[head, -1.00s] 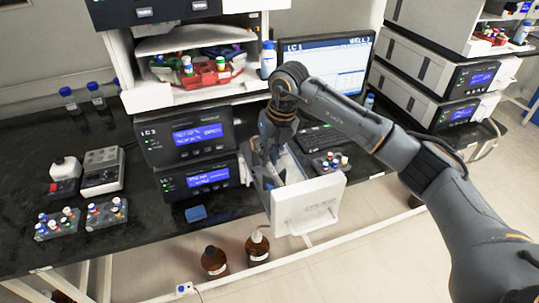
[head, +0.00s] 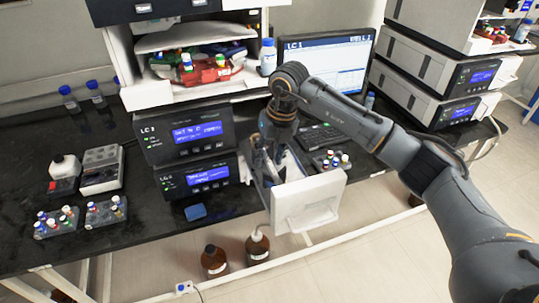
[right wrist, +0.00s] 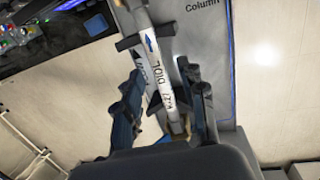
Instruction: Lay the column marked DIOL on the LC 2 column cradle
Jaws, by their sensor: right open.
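The column marked DIOL (right wrist: 157,98) is a slim white-labelled tube with a blue arrow, in the right wrist view. It lies along a grey bay, with a dark clip (right wrist: 130,42) at its upper part that looks like the column cradle. My right gripper (right wrist: 162,75) is open, its fingers on either side of the column. In the head view my right gripper (head: 268,160) reaches down into the open bay behind a white door (head: 310,203); the column is too small to make out there. The lower end of the column is partly hidden by the gripper. My left gripper is not in view.
Instrument modules (head: 190,135) with blue displays stand left of the open bay. A vial rack (head: 330,162) and keyboard (head: 318,138) are close on its right. Two brown bottles (head: 214,261) stand below the bench edge. More vial racks (head: 56,222) sit at left.

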